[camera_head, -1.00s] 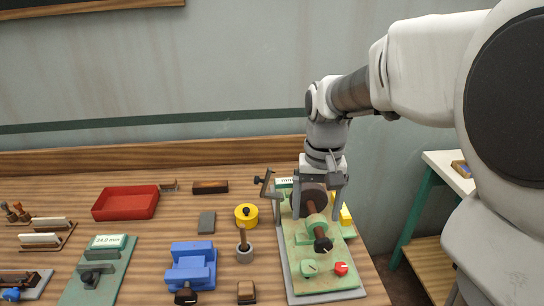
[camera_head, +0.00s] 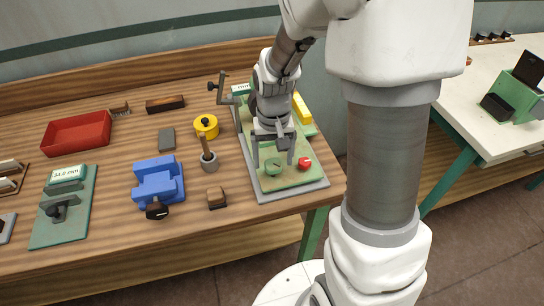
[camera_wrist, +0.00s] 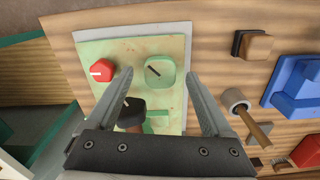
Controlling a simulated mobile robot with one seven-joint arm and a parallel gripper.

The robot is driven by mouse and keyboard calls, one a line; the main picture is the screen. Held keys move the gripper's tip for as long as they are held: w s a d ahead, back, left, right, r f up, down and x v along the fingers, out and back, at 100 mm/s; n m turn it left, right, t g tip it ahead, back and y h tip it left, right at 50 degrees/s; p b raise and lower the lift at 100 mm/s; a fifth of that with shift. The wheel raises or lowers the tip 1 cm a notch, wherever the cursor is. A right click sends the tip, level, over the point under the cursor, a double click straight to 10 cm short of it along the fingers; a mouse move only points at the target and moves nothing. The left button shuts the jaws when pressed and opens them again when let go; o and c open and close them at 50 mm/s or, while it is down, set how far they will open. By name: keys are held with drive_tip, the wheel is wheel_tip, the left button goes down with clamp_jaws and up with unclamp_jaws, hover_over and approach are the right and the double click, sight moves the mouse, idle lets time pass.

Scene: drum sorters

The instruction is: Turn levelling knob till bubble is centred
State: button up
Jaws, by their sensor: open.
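A green machine on a grey base (camera_head: 320,184) stands at the table's right end. On its front are a red knob (camera_head: 305,163) with a white mark and a green round knob (camera_head: 274,168) with a dark line. In the wrist view the red knob (camera_wrist: 101,70), green knob (camera_wrist: 159,71) and a black knob (camera_wrist: 132,106) show. I cannot tell which is the levelling knob, and no bubble can be made out. My gripper (camera_head: 273,158) is open and empty, pointing down above the front of the machine. In the wrist view the green knob appears between its fingertips (camera_wrist: 160,74).
Left of the machine are a grey cup with a wooden handle (camera_head: 208,158), a yellow pot (camera_head: 206,126), a brown block (camera_head: 216,197) and a blue vise (camera_head: 158,183). A red tray (camera_head: 77,134) lies farther left. A white table (camera_head: 478,106) stands at right across a gap.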

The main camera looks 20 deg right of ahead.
drive_tip(key=shift+f, duration=0.35)
clamp_jaws()
idle(0.4)
